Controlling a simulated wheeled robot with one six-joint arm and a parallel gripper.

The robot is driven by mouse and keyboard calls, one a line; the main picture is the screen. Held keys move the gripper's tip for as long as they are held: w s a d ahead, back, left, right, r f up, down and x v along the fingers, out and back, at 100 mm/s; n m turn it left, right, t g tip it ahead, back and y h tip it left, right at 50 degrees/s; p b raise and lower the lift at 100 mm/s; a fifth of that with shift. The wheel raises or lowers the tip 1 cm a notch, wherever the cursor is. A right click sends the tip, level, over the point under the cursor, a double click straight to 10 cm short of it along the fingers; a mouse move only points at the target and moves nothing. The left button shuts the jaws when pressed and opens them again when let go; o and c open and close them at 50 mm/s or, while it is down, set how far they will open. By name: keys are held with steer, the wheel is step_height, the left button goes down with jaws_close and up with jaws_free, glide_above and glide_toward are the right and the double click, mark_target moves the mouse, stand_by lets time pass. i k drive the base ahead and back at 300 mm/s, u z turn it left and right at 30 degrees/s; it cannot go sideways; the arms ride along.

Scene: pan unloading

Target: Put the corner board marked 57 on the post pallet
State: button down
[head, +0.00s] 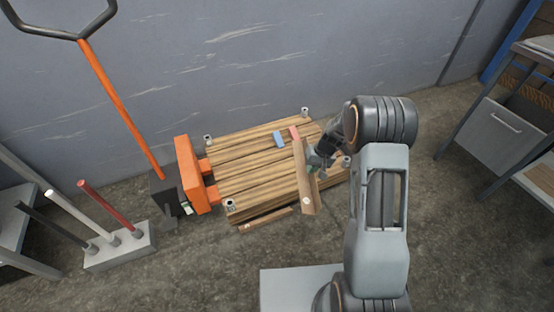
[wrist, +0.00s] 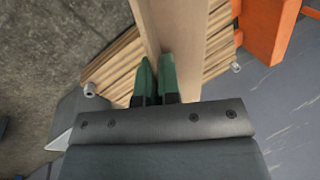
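The post pallet (head: 240,160) is a slatted wooden deck with short metal posts at its corners. A long brown L-shaped corner board (head: 306,180) is over its right part, with a round white label near its front end; the number is too small to read. My gripper (head: 313,166) is at this board's right side. In the wrist view, its green fingertips (wrist: 156,80) are close together around one flange of the board (wrist: 184,30). Whether the board touches the deck cannot be told. Another corner board (head: 266,220) with a white label lies on the floor along the pallet's front edge.
An orange pallet truck (head: 190,172) stands at the pallet's left. A holder with upright handles (head: 120,249) is at left, a drawer unit (head: 500,130) at right. The wall is behind.

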mark_target(283, 171)
steer(key=z, duration=1.25)
steer(key=i, duration=1.2)
steer(key=u, duration=2.85)
steer(key=i, duration=0.5)
steer(key=z, duration=0.05)
